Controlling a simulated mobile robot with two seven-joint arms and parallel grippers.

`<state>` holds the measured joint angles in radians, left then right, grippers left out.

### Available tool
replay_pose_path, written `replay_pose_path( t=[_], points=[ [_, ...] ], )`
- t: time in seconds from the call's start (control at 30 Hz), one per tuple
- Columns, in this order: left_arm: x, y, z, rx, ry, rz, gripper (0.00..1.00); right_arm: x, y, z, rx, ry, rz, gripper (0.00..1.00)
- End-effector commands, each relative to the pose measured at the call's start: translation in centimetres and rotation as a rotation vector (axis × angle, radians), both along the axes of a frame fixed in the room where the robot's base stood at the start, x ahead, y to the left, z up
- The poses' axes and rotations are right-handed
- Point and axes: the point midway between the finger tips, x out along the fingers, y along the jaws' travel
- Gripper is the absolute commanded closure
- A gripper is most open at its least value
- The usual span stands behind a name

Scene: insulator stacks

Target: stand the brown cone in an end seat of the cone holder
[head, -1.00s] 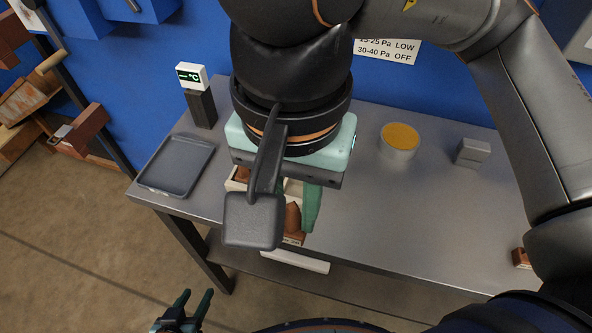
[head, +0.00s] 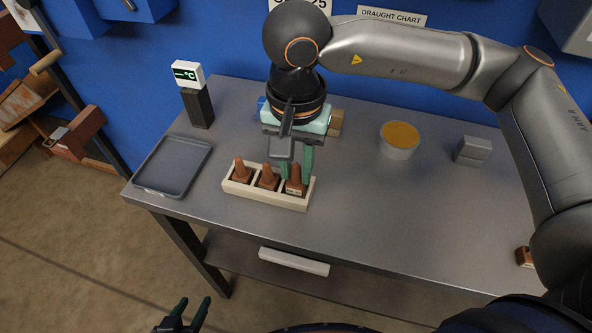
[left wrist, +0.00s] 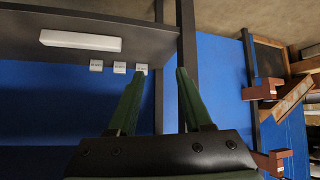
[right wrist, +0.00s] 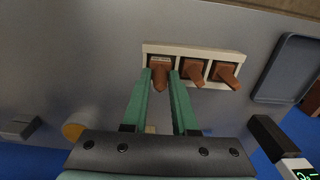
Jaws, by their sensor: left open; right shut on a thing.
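The cone holder (head: 273,198) is a cream tray with three seats in a row on the grey table, and it also shows in the right wrist view (right wrist: 195,50). Brown cones stand in its left seat (head: 240,171) and middle seat (head: 267,178). A third brown cone (head: 294,183), with a pale label at its base, is upright in the right end seat. My right gripper (head: 297,178) is shut on this cone, one finger on each side (right wrist: 160,74). Whether its base touches the seat floor is hard to tell. My left gripper (head: 190,308) is open and empty, off the table's front.
A dark grey tray (head: 152,187) lies left of the holder. A temperature display (head: 188,75) stands behind it. A yellow-topped tub (head: 398,152) and a grey block (head: 472,152) stand to the right. The table between holder and tub is clear.

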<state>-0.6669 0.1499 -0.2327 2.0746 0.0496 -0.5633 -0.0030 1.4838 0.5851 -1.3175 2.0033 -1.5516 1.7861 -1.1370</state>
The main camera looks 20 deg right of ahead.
Motion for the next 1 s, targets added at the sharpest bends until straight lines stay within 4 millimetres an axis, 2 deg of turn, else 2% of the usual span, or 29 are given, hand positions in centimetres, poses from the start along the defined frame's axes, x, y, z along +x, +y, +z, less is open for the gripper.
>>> replay_pose_path(
  t=[0.13,0.47,0.8,0.83,1.0],
  points=[
    [0.0,0.1,-0.1,0.001,-0.001,0.0,0.5,0.0,0.0,-1.3,0.001,-0.001,-0.001,1.0],
    [0.1,0.1,0.0,0.002,-0.007,0.001,0.5,0.0,0.0,-1.4,0.001,-0.002,-0.002,1.0],
    [1.0,0.1,0.9,0.0,-0.056,0.001,0.5,0.0,0.0,-1.6,0.001,-0.002,-0.002,1.0],
    [1.1,0.1,1.1,0.0,-0.062,0.002,0.5,0.0,0.0,-1.6,0.001,-0.002,-0.001,0.71],
    [1.4,0.1,1.4,0.001,-0.072,-0.001,0.5,0.0,0.0,-1.5,0.001,-0.002,-0.001,0.52]
  ],
)
